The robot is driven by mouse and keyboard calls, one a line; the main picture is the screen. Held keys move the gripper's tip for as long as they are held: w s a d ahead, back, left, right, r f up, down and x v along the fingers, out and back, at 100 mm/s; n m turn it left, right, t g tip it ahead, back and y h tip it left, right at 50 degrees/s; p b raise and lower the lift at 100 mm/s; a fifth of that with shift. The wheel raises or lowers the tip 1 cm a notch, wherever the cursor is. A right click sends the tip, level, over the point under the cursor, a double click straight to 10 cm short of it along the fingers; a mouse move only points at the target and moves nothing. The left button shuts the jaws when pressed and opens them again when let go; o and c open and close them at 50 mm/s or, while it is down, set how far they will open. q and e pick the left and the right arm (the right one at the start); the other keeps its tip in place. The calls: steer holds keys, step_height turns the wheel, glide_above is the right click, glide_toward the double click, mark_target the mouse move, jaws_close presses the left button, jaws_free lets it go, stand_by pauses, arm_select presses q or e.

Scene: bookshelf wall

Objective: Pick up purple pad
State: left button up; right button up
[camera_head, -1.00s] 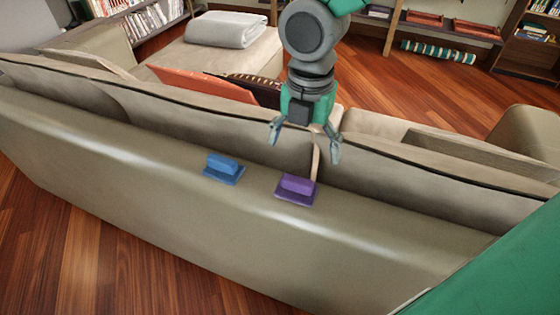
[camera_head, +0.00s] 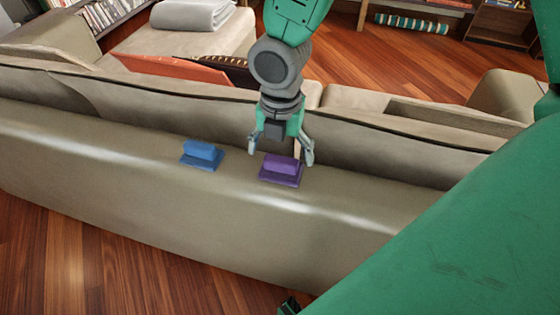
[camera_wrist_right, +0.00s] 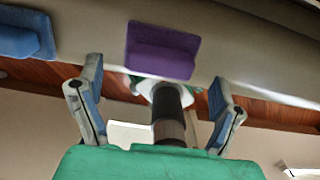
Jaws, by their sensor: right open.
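The purple pad (camera_head: 281,169), a flat base with a raised block on top, lies on the top of the beige sofa back (camera_head: 120,165). My right gripper (camera_head: 280,155) is open and empty, with its two fingertips to either side of the pad's far part in the head view. In the right wrist view the purple pad (camera_wrist_right: 162,50) shows ahead of and between the open fingers (camera_wrist_right: 155,75), apart from both. I cannot tell whether the fingers touch it in the head view. My left gripper is not in view.
A similar blue pad (camera_head: 202,153) lies left of the purple pad on the sofa back, and it shows at the left in the wrist view (camera_wrist_right: 25,38). Behind are sofa cushions, an orange cushion (camera_head: 172,68) and a folded grey blanket (camera_head: 193,14). The sofa back is otherwise clear.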

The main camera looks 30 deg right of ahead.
mark_target(281, 159)
step_height(281, 159, down, 3)
steer(key=shift+w+d+f, duration=0.1)
steer(key=c, duration=1.3)
steer(key=shift+o, duration=0.2)
step_height(281, 159, up, 10)
steer(key=shift+r+p, duration=0.1)
steer(key=shift+p, duration=0.85)
